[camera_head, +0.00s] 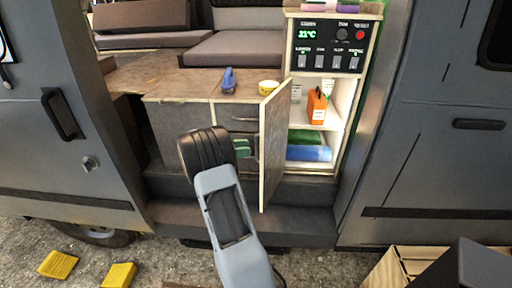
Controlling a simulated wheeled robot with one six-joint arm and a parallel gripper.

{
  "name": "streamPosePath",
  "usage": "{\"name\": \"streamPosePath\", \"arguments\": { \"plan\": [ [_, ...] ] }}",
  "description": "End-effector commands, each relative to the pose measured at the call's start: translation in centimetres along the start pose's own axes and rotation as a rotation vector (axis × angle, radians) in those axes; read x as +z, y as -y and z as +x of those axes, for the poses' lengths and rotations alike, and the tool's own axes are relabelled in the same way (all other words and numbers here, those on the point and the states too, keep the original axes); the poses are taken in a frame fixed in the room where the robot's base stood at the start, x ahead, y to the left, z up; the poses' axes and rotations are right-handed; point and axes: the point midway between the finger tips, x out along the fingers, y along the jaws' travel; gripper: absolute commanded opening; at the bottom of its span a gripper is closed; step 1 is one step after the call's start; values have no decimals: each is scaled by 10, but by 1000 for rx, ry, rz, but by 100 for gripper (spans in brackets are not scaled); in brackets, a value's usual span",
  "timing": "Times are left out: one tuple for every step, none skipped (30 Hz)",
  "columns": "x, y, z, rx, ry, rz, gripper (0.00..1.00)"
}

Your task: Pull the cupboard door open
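The cupboard door (275,140) stands open in the head view, swung out toward me from the left side of the cupboard (338,110). I see its pale front edge and its dark panel. My gripper (246,148) is at the left side of the door, around mid-height, with green finger pads close to the panel. A small dark part, perhaps the handle, shows between the pads and the door. I cannot tell whether the fingers are shut on it. My wrist hides part of the gripper.
The open cupboard holds an orange bottle (317,107) above green and blue folded items (308,153). A counter (185,87) on the left carries a blue object (229,80) and a yellow tub (269,87). Yellow blocks (118,275) and a wooden crate (398,272) are on the ground.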

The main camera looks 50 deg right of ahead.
Motion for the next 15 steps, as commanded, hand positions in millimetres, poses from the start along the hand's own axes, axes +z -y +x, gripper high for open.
{"name": "streamPosePath", "arguments": {
  "plan": [
    [0,0,-12,-4,0,0,35],
    [0,0,-18,-3,1,0,35],
    [0,0,-27,-4,0,1,35],
    [0,0,-32,-3,0,2,35],
    [0,0,-38,-3,0,1,35],
    [0,0,-46,-3,1,1,35],
    [0,0,-51,-2,0,2,35],
    [0,0,-56,-3,0,2,35],
    [-1,0,-62,-3,0,2,35],
    [-1,0,-66,-2,1,1,35],
    [-1,0,-70,-1,1,1,35],
    [0,0,-75,-1,0,0,35],
    [-1,0,-78,-2,1,0,35],
    [-1,0,-81,-1,1,1,35],
    [-1,0,-84,-1,1,1,35]
  ]
}}
